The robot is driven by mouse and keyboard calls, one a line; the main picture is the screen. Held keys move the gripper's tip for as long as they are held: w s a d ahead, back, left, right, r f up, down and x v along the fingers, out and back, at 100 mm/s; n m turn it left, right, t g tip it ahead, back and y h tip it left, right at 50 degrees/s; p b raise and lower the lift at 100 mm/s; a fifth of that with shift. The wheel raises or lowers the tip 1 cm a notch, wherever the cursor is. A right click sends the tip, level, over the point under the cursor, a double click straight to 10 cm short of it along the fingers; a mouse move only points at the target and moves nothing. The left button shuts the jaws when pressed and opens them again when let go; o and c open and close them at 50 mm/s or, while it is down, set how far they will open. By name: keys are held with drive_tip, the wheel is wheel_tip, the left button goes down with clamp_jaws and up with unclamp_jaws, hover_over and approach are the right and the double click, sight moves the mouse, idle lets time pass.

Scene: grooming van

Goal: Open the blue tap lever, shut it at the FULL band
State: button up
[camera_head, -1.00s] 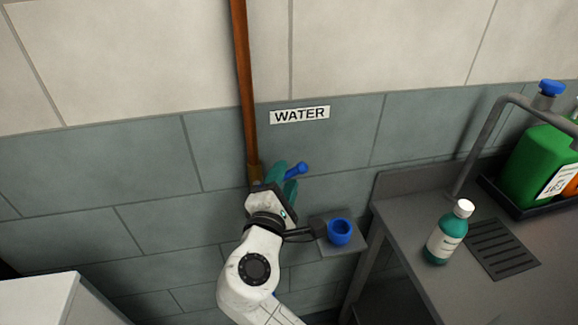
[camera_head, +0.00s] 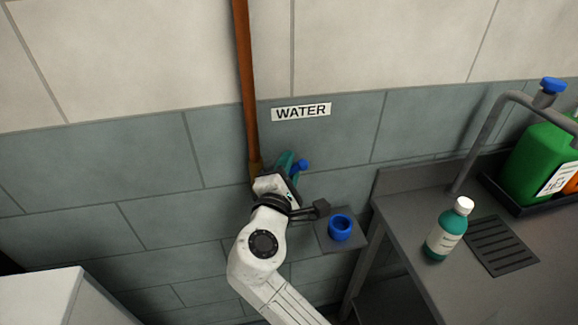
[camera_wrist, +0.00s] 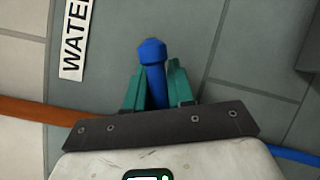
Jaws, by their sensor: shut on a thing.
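The blue tap lever (camera_head: 301,165) is on the wall at the lower end of the copper pipe, below the WATER sign (camera_head: 301,111). In the wrist view the lever (camera_wrist: 153,55) stands between the two teal fingers, its rounded tip sticking out past them. My gripper (camera_head: 290,165) is shut on the lever; in the wrist view the fingers (camera_wrist: 155,85) close on its shaft from both sides. The tap body is hidden behind my gripper. I cannot make out any FULL band.
The copper pipe (camera_head: 244,70) runs down the wall above my gripper. A grey counter (camera_head: 400,225) at the right bears a teal bottle (camera_head: 446,232), a drain grille (camera_head: 502,247) and a green jug (camera_head: 533,165). A white cabinet (camera_head: 55,300) stands at the lower left.

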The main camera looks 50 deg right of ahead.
clamp_jaws()
drive_tip(key=f+m+y, duration=0.1)
drive_tip(key=m, duration=0.1)
drive_tip(key=f+m+y, duration=0.1)
drive_tip(key=f+m, duration=0.1)
drive_tip(key=shift+s+d+g, duration=0.15)
drive_tip(key=shift+d+g, duration=0.05)
drive_tip(key=shift+g, duration=0.1)
drive_tip(key=o, duration=0.7)
unclamp_jaws()
drive_tip(key=b+v, duration=0.1)
drive_tip(key=v, duration=0.9)
drive_tip(key=shift+s+a+r, duration=0.1)
drive_tip(key=shift+s+a, duration=0.15)
drive_tip(key=shift+a, duration=0.05)
